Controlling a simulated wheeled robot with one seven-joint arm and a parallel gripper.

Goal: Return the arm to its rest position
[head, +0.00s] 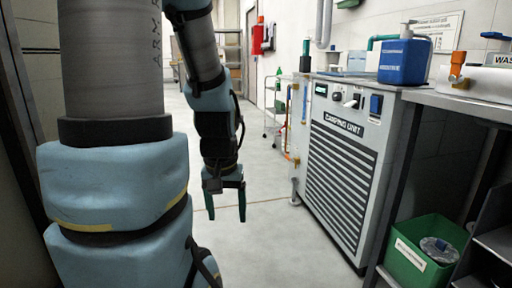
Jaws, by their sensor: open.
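My arm fills the left side of the head view, with blue joint covers and grey links. It bends over at the top and hangs down toward the middle. My gripper (228,203) is at its lower end, pointing down above the grey floor. Its two dark green fingers are apart, with only floor visible between them. It holds nothing and touches nothing that I can see.
A green bin (418,262) sits below. A white cart (271,125) stands farther back. The floor (262,225) between my arm and the cabinet is free.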

